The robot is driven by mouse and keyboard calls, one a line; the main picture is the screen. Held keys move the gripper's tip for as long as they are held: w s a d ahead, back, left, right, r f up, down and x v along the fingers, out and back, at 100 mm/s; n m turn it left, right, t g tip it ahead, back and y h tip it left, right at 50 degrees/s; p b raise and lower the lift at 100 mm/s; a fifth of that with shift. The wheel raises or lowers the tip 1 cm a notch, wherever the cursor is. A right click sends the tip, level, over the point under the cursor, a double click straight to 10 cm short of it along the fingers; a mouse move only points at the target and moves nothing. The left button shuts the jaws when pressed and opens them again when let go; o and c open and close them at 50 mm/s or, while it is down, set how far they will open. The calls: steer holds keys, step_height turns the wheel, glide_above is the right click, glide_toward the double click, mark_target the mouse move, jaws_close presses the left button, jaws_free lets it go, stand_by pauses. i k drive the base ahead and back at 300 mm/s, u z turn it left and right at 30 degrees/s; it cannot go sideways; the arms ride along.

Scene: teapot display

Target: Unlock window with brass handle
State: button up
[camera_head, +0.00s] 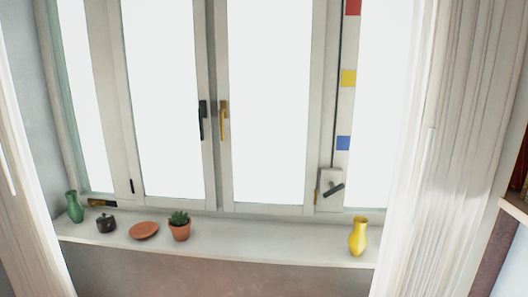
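The brass handle (223,121) is on the left edge of the right-hand middle window sash (270,208). It hangs straight down from its mount, and this sash looks closed. A dark handle (202,120) hangs down on the neighbouring sash just left of it. My gripper is not in view, so its opening cannot be seen.
A sill (300,247) runs below the window. It bears a green vase (74,207), a dark pot (106,223), a terracotta dish (144,231), a potted plant (180,230) and a yellow vase (358,238). A crank box (331,184) sits right. Curtains (445,150) hang both sides.

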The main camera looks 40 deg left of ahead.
mark_target(221, 111)
steer(key=z, duration=0.1)
steer(key=i, duration=0.5)
steer(key=u, duration=2.05)
